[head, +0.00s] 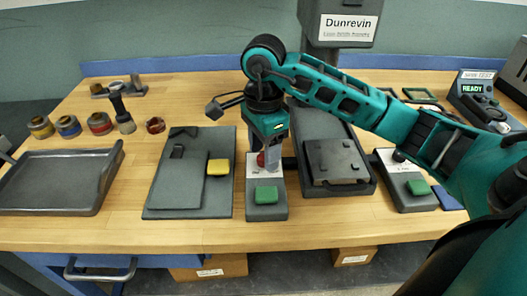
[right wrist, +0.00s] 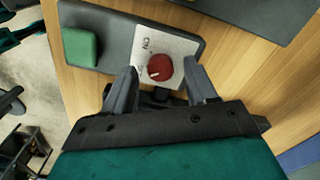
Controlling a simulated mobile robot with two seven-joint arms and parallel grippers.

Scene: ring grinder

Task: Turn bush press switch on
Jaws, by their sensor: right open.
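The bush press switch is a red round knob (right wrist: 160,67) on a white plate with an ON mark beside it, on a grey control box (head: 281,208) with a green button (head: 266,194). In the head view the red knob (head: 261,160) is partly hidden by my right gripper (head: 268,158). My right gripper is open, pointing down over the knob. In the right wrist view its two fingers (right wrist: 160,73) stand one on each side of the knob, with gaps visible. The knob's pointer direction is hard to read. My left gripper does not show.
A grey board with a yellow button (head: 219,167) lies left of the switch box, and a dark tray with a metal block (head: 337,160) lies right. Farther right is another box with a green button (head: 418,187). An empty tray (head: 55,181) and several colored rings stand at left.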

